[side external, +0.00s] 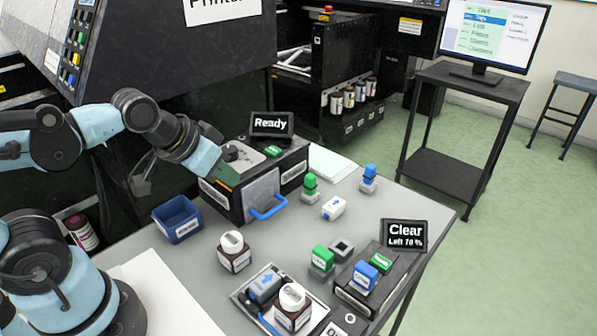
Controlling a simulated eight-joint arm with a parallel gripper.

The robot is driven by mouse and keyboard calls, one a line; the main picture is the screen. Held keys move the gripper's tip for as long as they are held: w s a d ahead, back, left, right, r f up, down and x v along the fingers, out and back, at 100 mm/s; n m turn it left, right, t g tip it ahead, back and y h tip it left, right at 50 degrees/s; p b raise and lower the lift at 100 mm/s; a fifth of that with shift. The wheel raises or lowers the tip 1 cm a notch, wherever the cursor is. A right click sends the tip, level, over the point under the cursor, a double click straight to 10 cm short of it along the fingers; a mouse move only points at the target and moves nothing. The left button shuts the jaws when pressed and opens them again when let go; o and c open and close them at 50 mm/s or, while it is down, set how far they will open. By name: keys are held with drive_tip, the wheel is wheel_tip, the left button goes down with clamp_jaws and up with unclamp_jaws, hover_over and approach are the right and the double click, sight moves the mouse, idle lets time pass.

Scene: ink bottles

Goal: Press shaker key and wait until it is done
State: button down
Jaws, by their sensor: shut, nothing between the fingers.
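A black box with a blue front handle (268,208) stands on the grey table, and a green key (273,151) sits on its top. A small display (271,123) behind that key reads "Ready". The box's labels are too small to read, so I cannot confirm it is the shaker. My gripper (140,186) appears to hang left of the box, shut and empty, clear of the green key. A low black panel at the front right carries a green key (381,262) and a blue key (364,275).
A blue bin (177,219) stands left of the box. Several small green and blue pieces (310,187) (370,179) (322,260) stand right of the box.

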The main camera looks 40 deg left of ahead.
sight(270, 151)
drive_tip(key=w+a+r+n+t+y, duration=0.1)
drive_tip(key=w+a+r+n, duration=0.1)
drive_tip(key=w+r+n, duration=0.2)
drive_tip(key=w+a+r+n+y, duration=0.1)
drive_tip(key=w+a+r+n, duration=0.1)
drive_tip(key=w+r+n, duration=0.2)
drive_tip(key=w+n, duration=0.3)
drive_tip(key=w, duration=0.3)
drive_tip(key=shift+w+a+r+t, duration=0.35)
drive_tip(key=shift+w+a+t, duration=0.05)
drive_tip(key=shift+f, duration=0.15)
drive_tip(key=shift+f, duration=4.25)
drive_tip(key=shift+f, duration=0.15)
drive_tip(key=shift+f, duration=0.3)
